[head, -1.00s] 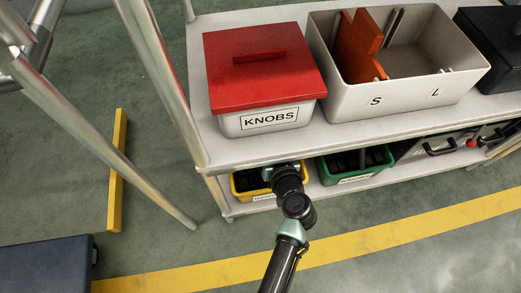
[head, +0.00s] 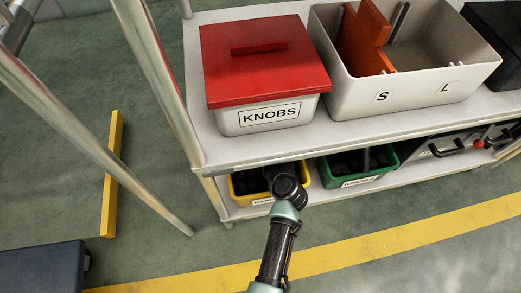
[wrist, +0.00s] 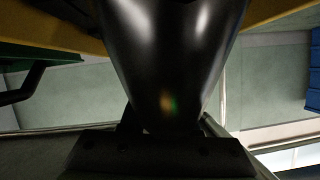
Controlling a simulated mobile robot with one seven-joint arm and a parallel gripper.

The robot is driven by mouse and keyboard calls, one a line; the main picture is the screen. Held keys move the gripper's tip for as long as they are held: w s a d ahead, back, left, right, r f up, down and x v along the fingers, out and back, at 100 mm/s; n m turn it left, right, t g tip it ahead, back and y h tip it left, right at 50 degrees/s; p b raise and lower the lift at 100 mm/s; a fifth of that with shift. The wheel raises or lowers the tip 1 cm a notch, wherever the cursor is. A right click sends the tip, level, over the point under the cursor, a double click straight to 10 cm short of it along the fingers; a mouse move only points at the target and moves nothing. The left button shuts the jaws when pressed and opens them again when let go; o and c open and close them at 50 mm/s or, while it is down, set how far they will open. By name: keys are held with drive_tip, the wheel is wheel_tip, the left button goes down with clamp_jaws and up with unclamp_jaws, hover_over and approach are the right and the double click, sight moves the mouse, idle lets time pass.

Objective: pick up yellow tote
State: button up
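The yellow tote (head: 240,189) stands on the lower shelf at the left end, with dark contents and a white label on its front, partly hidden by my arm. My gripper is over or inside the tote and hidden behind my wrist in the head view. In the wrist view, my gripper (wrist: 168,130) shows as a dark block at the bottom, with a large glossy black object (wrist: 175,60) filling the space in front of it. A yellow edge (wrist: 265,14) shows above. I cannot tell whether the fingers hold the black object.
A green tote (head: 383,176) stands just right of the yellow one. The upper shelf (head: 225,150) overhangs both and carries a red-lidded KNOBS box (head: 268,116) and a grey divided bin (head: 420,94). A metal post (head: 160,80) stands at the left. Floor in front is clear.

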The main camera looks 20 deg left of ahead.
clamp_jaws()
idle(0.9)
drive_tip(key=shift+w+r, duration=0.1)
drive_tip(key=shift+r, duration=0.1)
